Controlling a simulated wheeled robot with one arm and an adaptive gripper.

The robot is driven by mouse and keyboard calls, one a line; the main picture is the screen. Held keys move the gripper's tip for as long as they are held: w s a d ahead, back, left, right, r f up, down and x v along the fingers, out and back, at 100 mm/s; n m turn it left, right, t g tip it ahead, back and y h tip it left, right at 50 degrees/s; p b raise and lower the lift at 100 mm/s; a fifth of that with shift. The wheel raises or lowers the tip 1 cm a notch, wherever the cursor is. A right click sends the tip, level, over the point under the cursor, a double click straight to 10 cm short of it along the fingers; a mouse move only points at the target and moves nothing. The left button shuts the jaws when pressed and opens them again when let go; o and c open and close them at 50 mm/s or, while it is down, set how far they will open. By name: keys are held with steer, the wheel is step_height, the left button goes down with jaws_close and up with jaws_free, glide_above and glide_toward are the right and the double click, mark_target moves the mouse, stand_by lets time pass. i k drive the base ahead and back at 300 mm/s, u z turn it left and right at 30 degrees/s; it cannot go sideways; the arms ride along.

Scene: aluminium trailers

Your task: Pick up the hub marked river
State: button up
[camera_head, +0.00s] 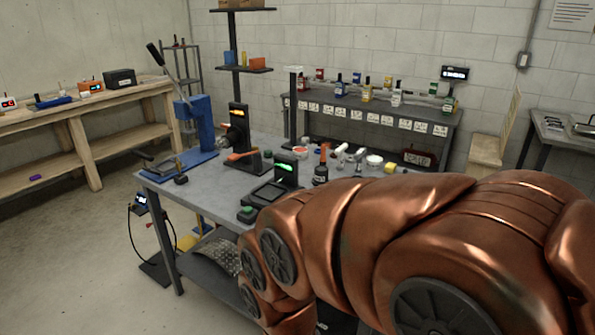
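I cannot make out a hub marked river; no readable "river" label shows. Several small parts, too small to identify, lie on the grey workbench (207,192), among them a white round piece (374,161) and a white-handled piece (341,150). My copper-coloured arm crosses the lower right and hides the bench's front right part. My gripper is not in view.
A blue lever press (200,125) stands at the bench's back left. A labelled shelf (395,107) holds bottles behind. A wooden bench (88,128) is left; floor between is mostly clear.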

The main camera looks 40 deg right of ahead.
mark_target(321, 176)
steer(key=z, duration=0.1)
steer(key=k, duration=0.3)
steer(key=z, duration=0.25)
steer(key=i, duration=1.4)
steer(key=u, duration=0.1)
